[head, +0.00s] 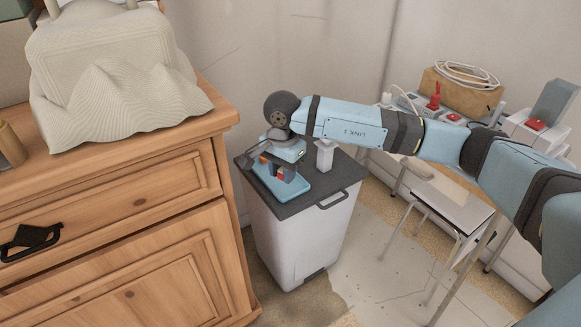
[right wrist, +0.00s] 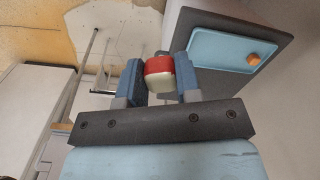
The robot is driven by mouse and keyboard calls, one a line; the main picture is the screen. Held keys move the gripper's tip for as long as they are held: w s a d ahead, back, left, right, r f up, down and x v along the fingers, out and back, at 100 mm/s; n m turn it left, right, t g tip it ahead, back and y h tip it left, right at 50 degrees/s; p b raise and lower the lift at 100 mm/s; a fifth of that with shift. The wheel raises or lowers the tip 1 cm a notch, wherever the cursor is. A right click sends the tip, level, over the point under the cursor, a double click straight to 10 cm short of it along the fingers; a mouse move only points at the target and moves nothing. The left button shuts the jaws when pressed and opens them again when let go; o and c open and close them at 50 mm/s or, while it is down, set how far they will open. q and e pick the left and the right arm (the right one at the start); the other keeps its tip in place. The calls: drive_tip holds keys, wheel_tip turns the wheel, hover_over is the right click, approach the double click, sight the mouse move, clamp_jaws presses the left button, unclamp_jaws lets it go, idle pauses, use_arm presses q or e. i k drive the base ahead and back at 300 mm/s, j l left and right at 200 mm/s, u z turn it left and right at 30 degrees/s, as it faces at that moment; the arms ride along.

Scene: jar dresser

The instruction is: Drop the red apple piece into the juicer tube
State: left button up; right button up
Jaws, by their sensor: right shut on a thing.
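My right gripper (head: 283,173) is shut on the red apple piece (head: 280,174), above the blue tray in the head view. The right wrist view shows the apple piece (right wrist: 158,66) between the two blue fingers, red on one side and pale on the other. A white upright square piece (head: 325,154) stands on the dark cabinet top, right of the gripper. It may be the juicer tube, but its opening cannot be made out. My left gripper is not in view.
The blue tray (head: 297,192) lies on the dark top of a white cabinet (head: 297,238), with an orange piece (right wrist: 253,59) on it. A wooden dresser (head: 120,215) with a grey ridged object stands left.

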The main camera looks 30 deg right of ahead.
sight(547, 116)
drive_tip(key=i+l+z, duration=0.15)
drive_tip(key=z, duration=1.6)
